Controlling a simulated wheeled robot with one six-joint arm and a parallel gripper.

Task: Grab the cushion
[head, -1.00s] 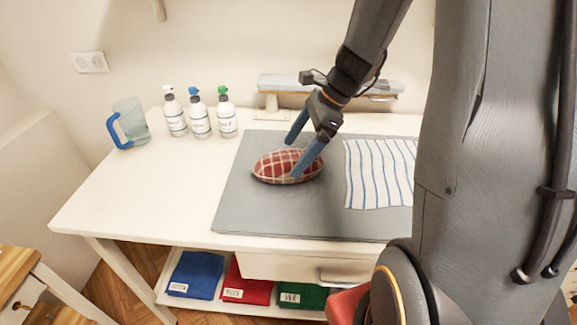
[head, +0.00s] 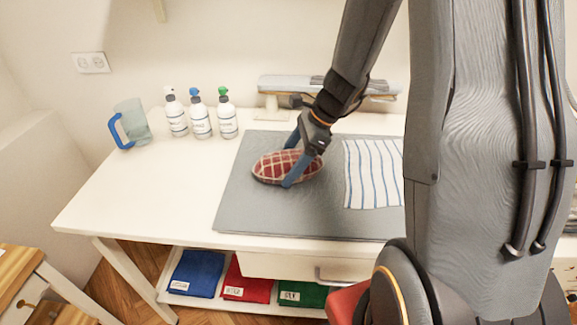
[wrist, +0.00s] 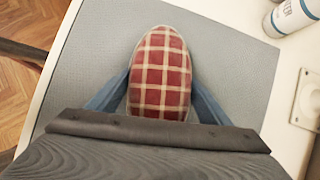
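The cushion (head: 272,168), an oval red plaid pad with cream lines, lies on the grey mat on the white table. My gripper (head: 289,164) is over its right part, one blue finger on the near side and the other on the far side. In the wrist view the cushion (wrist: 160,75) sits between the two blue fingers (wrist: 160,88), which stand open along its sides. Whether the fingertips touch it is hard to tell. The lower end of the cushion is hidden by my gripper's body in the wrist view.
The grey mat (head: 240,210) also carries a striped cloth (head: 372,175) to the right. Several things stand behind: white spray bottles (head: 200,118), a blue-handled jug (head: 132,124) and a small ironing board (head: 275,84). The table's left side (head: 130,195) is clear.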

